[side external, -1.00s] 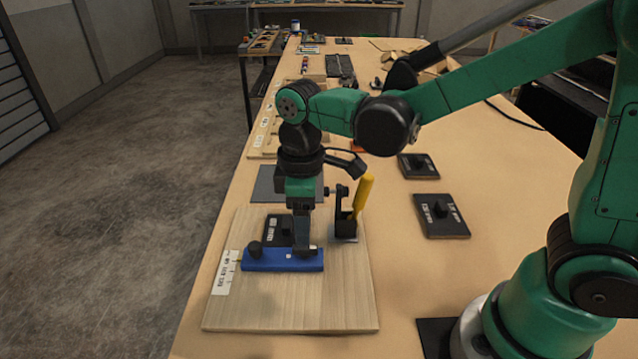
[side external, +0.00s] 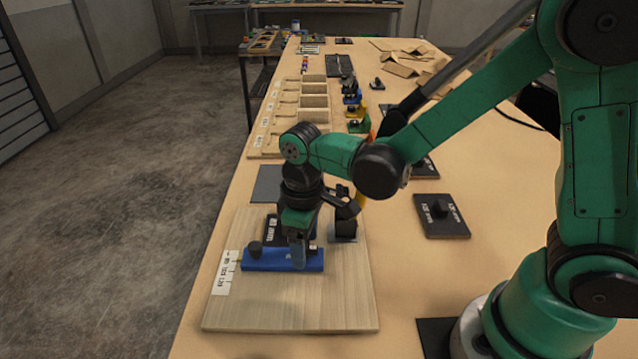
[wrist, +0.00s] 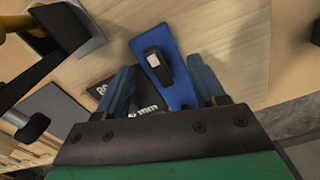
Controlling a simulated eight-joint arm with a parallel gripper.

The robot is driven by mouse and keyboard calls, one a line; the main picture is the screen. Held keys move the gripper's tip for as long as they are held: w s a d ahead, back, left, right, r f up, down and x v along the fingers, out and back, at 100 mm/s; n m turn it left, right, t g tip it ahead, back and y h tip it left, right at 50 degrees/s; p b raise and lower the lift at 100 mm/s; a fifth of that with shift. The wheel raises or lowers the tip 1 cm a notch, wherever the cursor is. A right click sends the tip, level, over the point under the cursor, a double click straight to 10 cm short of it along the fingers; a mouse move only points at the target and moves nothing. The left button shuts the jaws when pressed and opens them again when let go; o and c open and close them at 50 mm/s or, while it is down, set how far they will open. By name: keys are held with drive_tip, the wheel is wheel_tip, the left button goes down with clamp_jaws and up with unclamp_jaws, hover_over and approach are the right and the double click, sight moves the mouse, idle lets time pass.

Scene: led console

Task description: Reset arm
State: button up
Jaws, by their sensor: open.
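A blue bar (side external: 265,262) with a black knob (side external: 255,248) at its left end lies on a wooden board (side external: 290,305). My gripper (side external: 298,262) is low over the right part of the bar, pointing down and slightly tilted. In the wrist view my gripper (wrist: 163,85) is open, with one finger on each side of the blue bar (wrist: 180,92). The bar shows a black knob (wrist: 156,62) between and beyond the fingertips. I cannot tell whether the fingers touch the bar. A dark labelled plate (side external: 270,232) is partly hidden behind the gripper.
A black clamp (side external: 345,225) with a yellow handle, mostly hidden by my arm, stands right of the gripper. A dark plate with a knob (side external: 441,215) lies further right. Wooden bins (side external: 312,100) and coloured blocks stand at the back. The board's front is clear.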

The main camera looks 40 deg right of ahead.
drive_tip(key=shift+m, duration=0.4)
